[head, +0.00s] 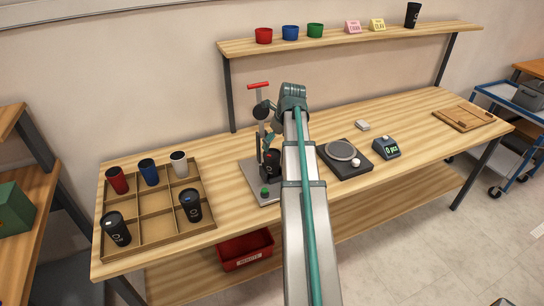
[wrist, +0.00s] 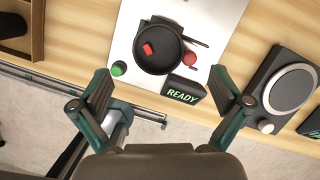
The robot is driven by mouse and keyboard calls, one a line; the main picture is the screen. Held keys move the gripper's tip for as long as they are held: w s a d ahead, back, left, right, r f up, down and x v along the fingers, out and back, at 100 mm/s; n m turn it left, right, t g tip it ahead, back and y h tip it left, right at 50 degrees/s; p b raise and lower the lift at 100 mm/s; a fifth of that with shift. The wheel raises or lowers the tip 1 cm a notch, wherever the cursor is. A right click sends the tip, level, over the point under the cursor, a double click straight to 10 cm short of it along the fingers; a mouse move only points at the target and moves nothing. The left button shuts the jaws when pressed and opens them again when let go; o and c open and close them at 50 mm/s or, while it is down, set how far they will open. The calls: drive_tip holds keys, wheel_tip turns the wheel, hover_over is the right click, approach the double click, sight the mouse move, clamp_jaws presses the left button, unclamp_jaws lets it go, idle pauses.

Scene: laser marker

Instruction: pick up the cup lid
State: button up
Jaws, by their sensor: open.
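My gripper (wrist: 162,90) is open and empty in the wrist view, its fingers spread in front of the laser marker (wrist: 211,25). A loose cup lid cannot be made out for certain. A round black shape (wrist: 150,62) with a red block on it lies beyond the fingers, apart from them; I cannot tell whether it is a lid or part of the marker. In the head view a dark cup (head: 272,158) stands at the marker, partly hidden by my arm. Dark lidded cups stand in the tray's front left (head: 117,230) and right (head: 190,205) compartments.
The divided tray (head: 154,228) also holds red, blue and white cups. A scale (head: 345,156) with its display (head: 386,148) stands right of the marker. The shelf (head: 370,38) behind holds small cups, cards and a tall black cup. The table's right-middle is mostly clear.

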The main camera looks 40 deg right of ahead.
sight(271, 155)
drive_tip(key=shift+p+x, duration=0.85)
drive_tip(key=shift+x, duration=2.1)
drive_tip(key=shift+s+a, duration=0.1)
drive_tip(key=shift+s, duration=0.05)
drive_tip(key=c, duration=1.1)
